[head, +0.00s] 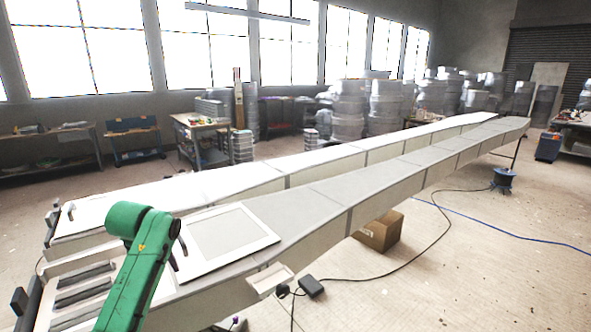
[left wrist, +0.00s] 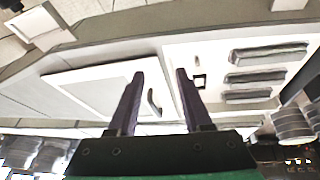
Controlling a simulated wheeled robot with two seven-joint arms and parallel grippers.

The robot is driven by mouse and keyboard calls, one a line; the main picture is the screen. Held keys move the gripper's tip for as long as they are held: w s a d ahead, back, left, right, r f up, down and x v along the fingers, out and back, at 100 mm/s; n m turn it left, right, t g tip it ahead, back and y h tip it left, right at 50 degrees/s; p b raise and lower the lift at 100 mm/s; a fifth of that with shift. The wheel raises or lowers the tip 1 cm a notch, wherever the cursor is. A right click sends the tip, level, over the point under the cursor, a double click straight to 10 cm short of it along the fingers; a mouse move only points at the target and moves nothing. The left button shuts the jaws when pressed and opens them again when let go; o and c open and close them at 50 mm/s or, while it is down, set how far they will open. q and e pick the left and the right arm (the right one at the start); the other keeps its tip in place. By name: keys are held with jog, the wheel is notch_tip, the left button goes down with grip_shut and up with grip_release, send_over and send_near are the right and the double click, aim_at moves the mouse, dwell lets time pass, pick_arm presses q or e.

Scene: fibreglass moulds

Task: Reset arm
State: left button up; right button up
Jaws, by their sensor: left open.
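My left arm (head: 138,262) is green and comes in from the lower left of the head view. In the left wrist view my left gripper (left wrist: 158,78) shows two dark fingers spread apart with nothing between them. In the head view only dark bits of this gripper (head: 178,250) show beside the green arm. It is over the near end of the long mould table, by a pale framed panel (head: 218,235). The panel also shows in the left wrist view (left wrist: 90,88), with a dark curved handle (left wrist: 154,102) near the fingers. My right gripper is not in view.
The long mould (head: 330,195) runs away to the back right. Grey bars (head: 85,275) lie on its near end, left of the panel. A small tray (head: 270,279) juts from its side. A cardboard box (head: 380,231) and cables lie on the floor. Open floor is at right.

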pick_arm(q)
jog(key=s+d+f+m, duration=0.2)
jog(key=s+d+f, duration=0.2)
jog(key=s+f, duration=0.25)
jog(key=s+d+f+m, duration=0.3)
jog(key=s+f, duration=0.2)
jog(key=f, duration=0.2)
jog(key=s+d+f+m+h, duration=0.1)
jog(key=s+f, duration=0.1)
jog(key=s, duration=0.7)
jog(key=s+d+f+m, duration=0.2)
jog(key=s, duration=0.7)
jog(key=s+f+g, duration=0.1)
jog(key=s+f, duration=0.1)
jog(key=f, duration=1.1)
jog(key=s+f+g, duration=0.1)
jog(key=s+f, duration=0.1)
jog(key=f, duration=1.1)
jog(key=s+a+f+g+b, duration=0.1)
jog(key=s+a+f, duration=0.2)
jog(key=s+f, duration=0.9)
jog(key=s, duration=0.3)
jog(key=shift+a+f, duration=0.15)
jog(key=shift+f, duration=0.25)
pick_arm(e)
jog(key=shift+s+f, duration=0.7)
